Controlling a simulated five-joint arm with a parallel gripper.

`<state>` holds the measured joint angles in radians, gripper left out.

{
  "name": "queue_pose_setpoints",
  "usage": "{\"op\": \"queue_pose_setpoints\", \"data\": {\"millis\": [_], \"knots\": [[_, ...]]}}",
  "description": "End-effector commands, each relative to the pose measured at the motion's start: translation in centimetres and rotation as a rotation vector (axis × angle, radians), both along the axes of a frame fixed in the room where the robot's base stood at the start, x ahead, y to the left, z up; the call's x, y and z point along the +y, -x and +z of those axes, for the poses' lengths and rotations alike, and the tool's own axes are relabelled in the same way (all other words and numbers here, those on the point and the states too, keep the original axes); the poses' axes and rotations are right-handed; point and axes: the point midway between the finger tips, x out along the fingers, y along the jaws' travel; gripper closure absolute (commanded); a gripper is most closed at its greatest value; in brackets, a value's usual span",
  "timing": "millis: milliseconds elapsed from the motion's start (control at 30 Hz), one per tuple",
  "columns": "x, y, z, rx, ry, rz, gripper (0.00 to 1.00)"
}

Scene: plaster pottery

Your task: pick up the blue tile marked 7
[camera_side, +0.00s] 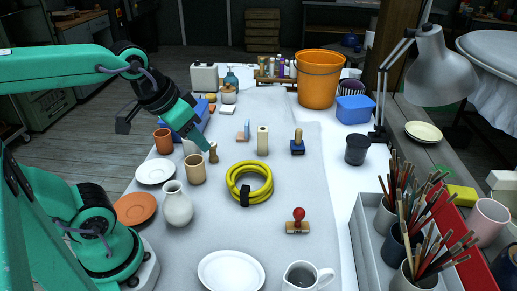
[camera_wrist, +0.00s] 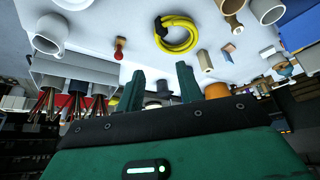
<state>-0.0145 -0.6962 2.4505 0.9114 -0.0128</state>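I cannot make out a tile marked 7 in either view, and no number is readable. A small block with a blue-grey face and a wooden part (camera_side: 243,130) stands on the grey cloth in the side view; it also shows in the wrist view (camera_wrist: 229,49). My gripper (camera_side: 203,145) is above the left side of the cloth, left of this block, near a wooden stamp and a tan cup. In the wrist view my gripper (camera_wrist: 160,82) has its two fingers apart, with nothing held between them.
A blue crate (camera_side: 203,112) is partly hidden behind my gripper. A yellow hose coil (camera_side: 249,184), tan cup (camera_side: 195,170), white vase (camera_side: 177,205) and red-knobbed stamp (camera_side: 298,222) stand on the cloth. Brush pots fill a tray (camera_side: 370,250) at right.

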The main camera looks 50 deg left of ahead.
Motion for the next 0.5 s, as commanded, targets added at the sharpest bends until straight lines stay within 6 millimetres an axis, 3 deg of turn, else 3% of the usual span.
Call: {"op": "queue_pose_setpoints", "data": {"millis": [500], "knots": [[3.2, -8.9, 3.0, 0.109, 0.040, 0.169, 0.64]]}}
